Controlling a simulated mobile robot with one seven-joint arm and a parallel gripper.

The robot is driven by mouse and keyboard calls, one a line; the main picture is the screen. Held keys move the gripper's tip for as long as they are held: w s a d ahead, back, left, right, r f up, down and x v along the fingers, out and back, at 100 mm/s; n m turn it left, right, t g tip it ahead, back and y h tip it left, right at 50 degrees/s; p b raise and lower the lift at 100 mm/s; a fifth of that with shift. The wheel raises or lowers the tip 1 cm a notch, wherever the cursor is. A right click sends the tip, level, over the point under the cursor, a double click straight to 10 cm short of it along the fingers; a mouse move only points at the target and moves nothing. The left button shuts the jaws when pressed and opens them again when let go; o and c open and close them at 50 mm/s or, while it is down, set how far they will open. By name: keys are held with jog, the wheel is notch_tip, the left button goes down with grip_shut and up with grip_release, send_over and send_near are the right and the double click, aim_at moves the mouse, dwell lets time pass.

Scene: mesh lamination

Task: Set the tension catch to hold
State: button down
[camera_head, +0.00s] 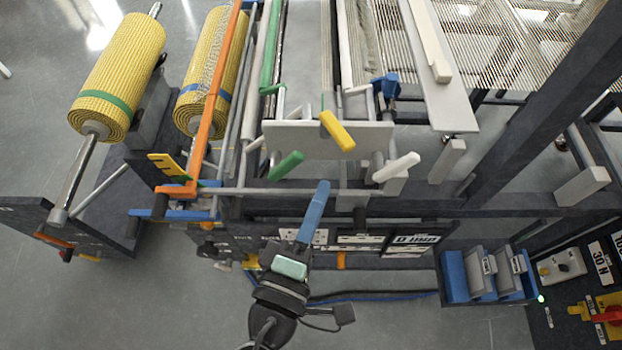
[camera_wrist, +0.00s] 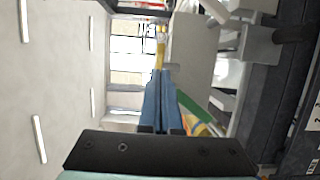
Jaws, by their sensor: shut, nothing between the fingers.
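My gripper (camera_head: 321,186) is shut and empty; its long blue fingers point up toward the grey plate (camera_head: 300,137). In the wrist view the shut fingers (camera_wrist: 160,75) line up with the yellow handle (camera_wrist: 160,50); contact cannot be told there. In the head view the yellow handle (camera_head: 337,131) is tilted, beyond the fingertips and apart from them. A green handle (camera_head: 286,166) lies left of the fingertips and a white handle (camera_head: 397,167) lies right. No readable label shows which part is the tension catch. A yellow notched piece (camera_head: 168,168) sits by the orange bar (camera_head: 205,105) at left.
Two yellow mesh rolls (camera_head: 118,75) (camera_head: 212,65) stand at upper left. A dark frame beam (camera_head: 530,100) crosses at right. A blue holder (camera_head: 455,277) and a control panel (camera_head: 560,267) are at lower right. Floor is open at lower left.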

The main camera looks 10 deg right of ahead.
jog(key=s, duration=0.2)
jog(key=s+b, duration=0.1)
jog(key=s, duration=0.1)
jog(key=shift+s+d, duration=0.2)
jog(key=shift+s, duration=0.05)
jog(key=shift+a, duration=0.1)
dwell(0.3)
